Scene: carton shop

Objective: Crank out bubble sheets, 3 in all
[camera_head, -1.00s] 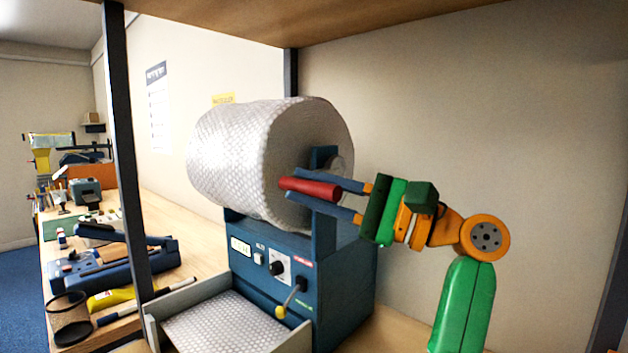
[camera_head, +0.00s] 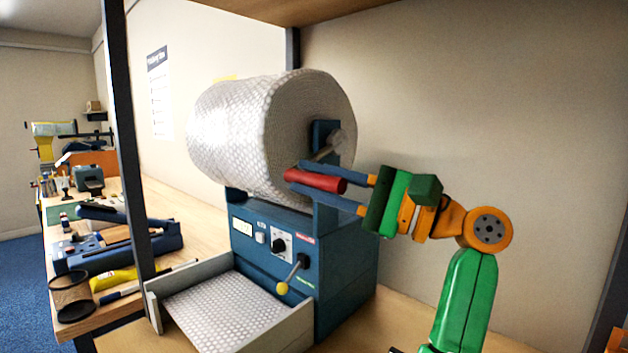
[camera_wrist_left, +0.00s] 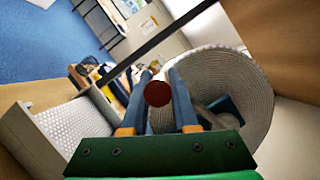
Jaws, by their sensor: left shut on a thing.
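A large roll of bubble wrap (camera_head: 235,135) sits on top of a blue dispenser machine (camera_head: 345,255). A red crank handle (camera_head: 318,181) stands out in front of the roll's near end, below its hub. My left gripper (camera_head: 300,179) is shut on the red handle, one finger above it and one below. In the left wrist view the round end of the red handle (camera_wrist_left: 158,94) shows between the two blue fingers. Bubble sheet (camera_head: 232,305) lies in the grey tray (camera_head: 282,338) at the machine's front. My right gripper is out of view.
The machine's front has a small display, a black dial and a yellow-knobbed lever (camera_head: 283,287). A dark upright post (camera_head: 128,150) stands left of it, with a shelf (camera_head: 290,15) overhead. A workbench with tools and a mesh cup (camera_head: 70,295) lies left.

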